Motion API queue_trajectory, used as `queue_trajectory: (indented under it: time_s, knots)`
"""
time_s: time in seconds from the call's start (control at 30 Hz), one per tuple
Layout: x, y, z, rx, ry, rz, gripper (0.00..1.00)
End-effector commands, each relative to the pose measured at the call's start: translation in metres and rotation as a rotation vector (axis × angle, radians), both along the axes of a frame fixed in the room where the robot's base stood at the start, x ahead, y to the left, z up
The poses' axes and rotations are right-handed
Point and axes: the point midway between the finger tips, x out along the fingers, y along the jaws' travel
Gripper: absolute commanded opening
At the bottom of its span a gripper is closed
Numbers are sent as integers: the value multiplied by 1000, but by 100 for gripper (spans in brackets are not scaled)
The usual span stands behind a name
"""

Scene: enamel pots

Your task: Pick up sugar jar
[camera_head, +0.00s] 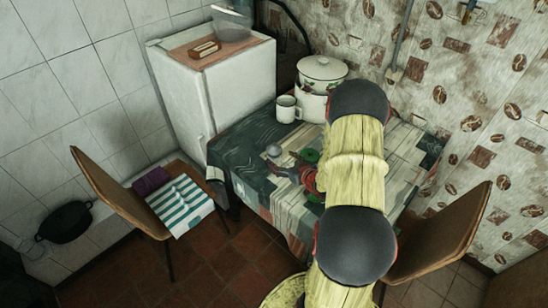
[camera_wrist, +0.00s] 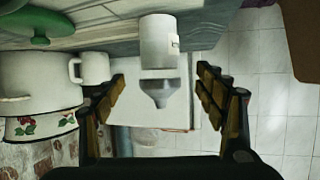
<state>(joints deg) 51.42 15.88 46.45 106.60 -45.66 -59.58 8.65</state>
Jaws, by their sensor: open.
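The likely sugar jar is a small pale cylinder with a grey tapered top (camera_head: 273,150), standing on the table. In the wrist view, which is upside down, the jar (camera_wrist: 157,45) shows upright with its grey top pointing down the picture. My gripper (camera_wrist: 162,82) is open, with one finger on each side of the jar's top in that picture. I cannot tell how far the jar lies beyond the fingertips; no contact shows. In the head view my gripper (camera_head: 292,171) is just right of and nearer than the jar, partly hidden by my arm.
A green lid (camera_wrist: 38,28) lies near my gripper. A fridge (camera_head: 240,95) stands behind the table (camera_head: 240,150). Chairs flank the table at left (camera_head: 115,195) and right (camera_head: 445,235).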

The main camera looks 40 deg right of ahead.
Motion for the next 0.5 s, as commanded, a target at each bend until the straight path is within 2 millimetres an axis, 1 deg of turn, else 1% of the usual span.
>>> queue_trajectory:
  time_s: [0.03,0.1,0.27,0.5]
  knots:
    - [6,0,-4,-1,0,3,71]
    - [12,-1,-6,0,1,2,71]
    - [23,-4,-10,-2,0,1,71]
    - [53,-9,-23,-1,1,2,71]
